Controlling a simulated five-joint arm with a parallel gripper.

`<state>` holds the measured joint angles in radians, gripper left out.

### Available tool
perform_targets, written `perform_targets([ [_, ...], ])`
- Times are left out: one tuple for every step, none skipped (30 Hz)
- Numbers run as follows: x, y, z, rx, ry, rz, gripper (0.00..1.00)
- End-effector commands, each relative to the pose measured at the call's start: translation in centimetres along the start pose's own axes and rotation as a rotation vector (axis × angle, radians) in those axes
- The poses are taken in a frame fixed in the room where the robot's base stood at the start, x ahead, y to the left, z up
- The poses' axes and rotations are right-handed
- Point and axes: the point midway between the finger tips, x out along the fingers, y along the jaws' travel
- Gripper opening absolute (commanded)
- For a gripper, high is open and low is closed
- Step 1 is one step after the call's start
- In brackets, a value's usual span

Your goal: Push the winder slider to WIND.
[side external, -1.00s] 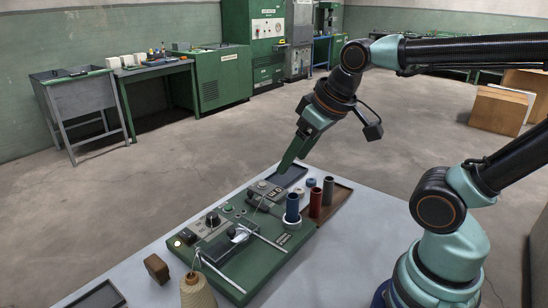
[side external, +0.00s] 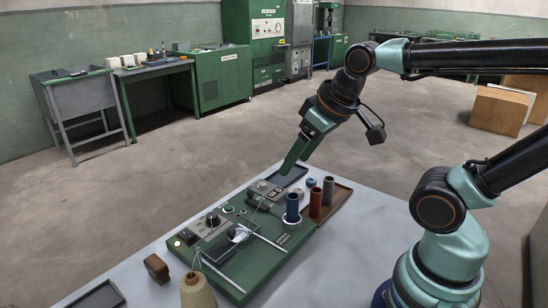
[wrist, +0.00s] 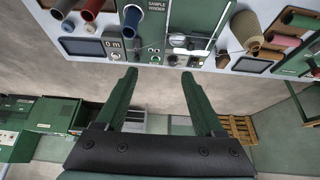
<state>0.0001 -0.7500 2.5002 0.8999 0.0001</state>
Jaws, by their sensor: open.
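The green winder (side external: 262,262) lies on the pale table in the side view. It carries a round dark knob (side external: 212,220), a lit lamp (side external: 178,243) and a metal guide with rods (side external: 240,236). In the wrist view its panel (wrist: 152,24) reads "SAMPLE WINDER", beside a display (wrist: 113,44) showing "0 m". I cannot pick out the slider or its WIND mark for sure at this size. My gripper (side external: 288,168) is open and empty, its fingers pointing down over the far end of the winder. In the wrist view the two fingers (wrist: 156,76) are wide apart, just short of the panel edge.
Blue and red spools (side external: 316,203) stand at the right end of the winder, by a brown tray (side external: 340,196). A cream yarn cone (side external: 197,292) and a brown block (side external: 157,268) are at the near left. A dark tray (side external: 100,296) lies at the near left.

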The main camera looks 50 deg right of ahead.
Motion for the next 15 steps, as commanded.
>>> perform_targets([
  [0.0,0.0,0.0,0.000,0.000,0.000,0.70],
  [0.0,0.0,0.0,0.000,0.000,0.000,0.58],
  [0.0,0.0,-0.1,0.003,-0.001,0.000,0.57],
  [0.0,0.0,-0.1,0.010,-0.002,0.001,0.57],
  [0.1,0.1,-0.3,0.022,-0.004,0.001,0.57],
  [0.2,0.2,-0.5,0.046,-0.010,0.003,0.57],
  [0.3,0.3,-0.8,0.072,-0.016,0.005,0.57],
  [0.5,0.4,-1.1,0.104,-0.022,0.007,0.57],
  [0.7,0.6,-1.7,0.156,-0.033,0.012,0.57],
  [1.0,0.8,-2.2,0.203,-0.041,0.016,0.57],
  [1.3,1.0,-2.7,0.255,-0.050,0.020,0.57],
  [1.8,1.4,-3.5,0.328,-0.061,0.028,0.57],
  [2.2,1.6,-4.0,0.385,-0.071,0.034,0.57],
  [2.6,1.9,-4.6,0.441,-0.079,0.040,0.57],
  [3.2,2.2,-5.3,0.517,-0.090,0.050,0.57],
])
